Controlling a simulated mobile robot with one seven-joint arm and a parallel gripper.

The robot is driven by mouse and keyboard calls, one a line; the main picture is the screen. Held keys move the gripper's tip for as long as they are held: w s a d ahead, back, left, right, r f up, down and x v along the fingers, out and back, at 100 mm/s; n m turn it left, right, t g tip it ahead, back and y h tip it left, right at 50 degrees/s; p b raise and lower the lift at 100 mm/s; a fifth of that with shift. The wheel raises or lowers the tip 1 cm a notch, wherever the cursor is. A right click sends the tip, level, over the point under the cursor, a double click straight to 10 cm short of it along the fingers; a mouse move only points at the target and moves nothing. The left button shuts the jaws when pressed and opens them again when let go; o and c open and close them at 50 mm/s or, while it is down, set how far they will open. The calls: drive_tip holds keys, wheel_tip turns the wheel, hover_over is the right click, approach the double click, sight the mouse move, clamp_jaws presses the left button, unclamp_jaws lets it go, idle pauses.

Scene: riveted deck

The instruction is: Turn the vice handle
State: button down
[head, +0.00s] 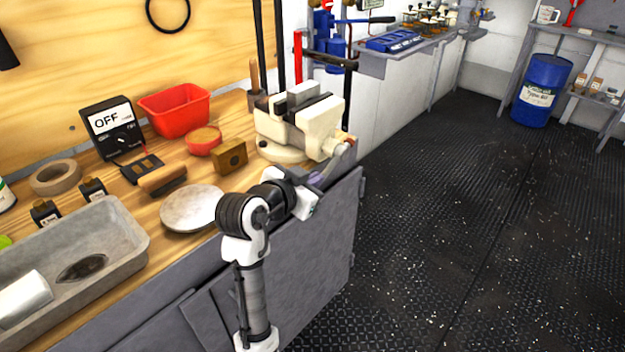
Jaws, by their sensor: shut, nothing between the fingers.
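The cream vice (303,122) stands on the right end of the wooden workbench, with dark jaws on top. Its handle (343,152) shows as a short piece at the vice's right front side, close beyond my gripper. My gripper (322,182) is at the end of my white and black arm, just in front of and below the vice, by the bench's front edge. The gripper is shut and empty. The fingertips are small and partly hidden, so I cannot tell whether they touch the handle.
On the bench (110,226) are a red bin (174,108), an OFF meter (112,124), a brass block (230,156), a round pale disc (190,208) and a grey tray (122,222). A blue drum (543,88) stands far right. The dark floor (450,220) is clear.

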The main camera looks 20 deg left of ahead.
wheel_tip(320, 180, down, 6)
drive_tip(key=w+t+b, duration=0.1)
drive_tip(key=w+b, duration=0.1)
drive_tip(key=b, duration=0.4)
drive_tip(key=shift+w+d, duration=0.15)
drive_tip(key=shift+d, duration=0.25)
drive_tip(key=shift+r, duration=0.15)
idle(0.6)
